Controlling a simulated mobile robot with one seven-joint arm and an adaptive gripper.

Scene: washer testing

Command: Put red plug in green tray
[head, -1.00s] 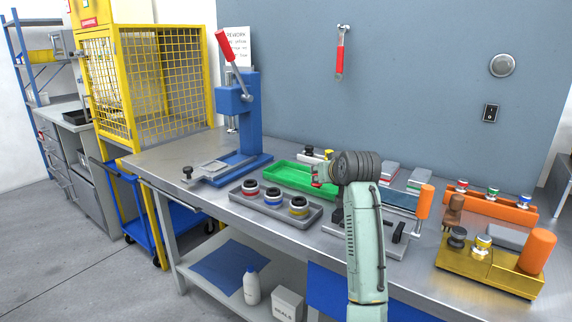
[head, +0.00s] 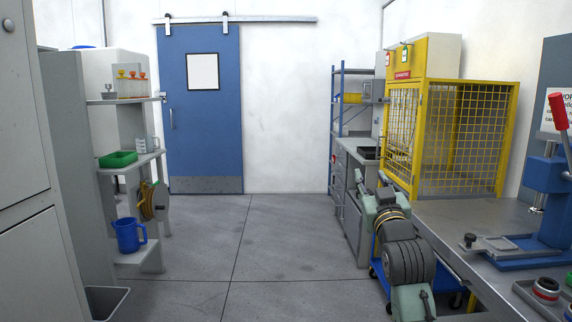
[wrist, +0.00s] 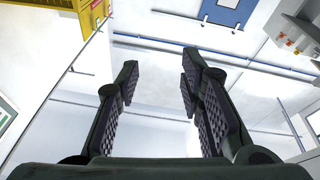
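My gripper (wrist: 160,85) is open in the wrist view, with nothing between its two dark padded fingers. In the head view my arm rises at the lower right beside the bench; the fingers are hard to make out there. A red-ringed round part (head: 546,288) sits in a grey holder at the lower right edge; I cannot tell whether it is the red plug. The large green tray on the bench is out of view now.
The bench (head: 450,213) with a blue press (head: 550,190) is at the right, a yellow mesh cage (head: 460,140) behind it. A blue jug (head: 128,235) stands on the left shelving. Open floor (head: 245,245) leads to a blue door (head: 202,110).

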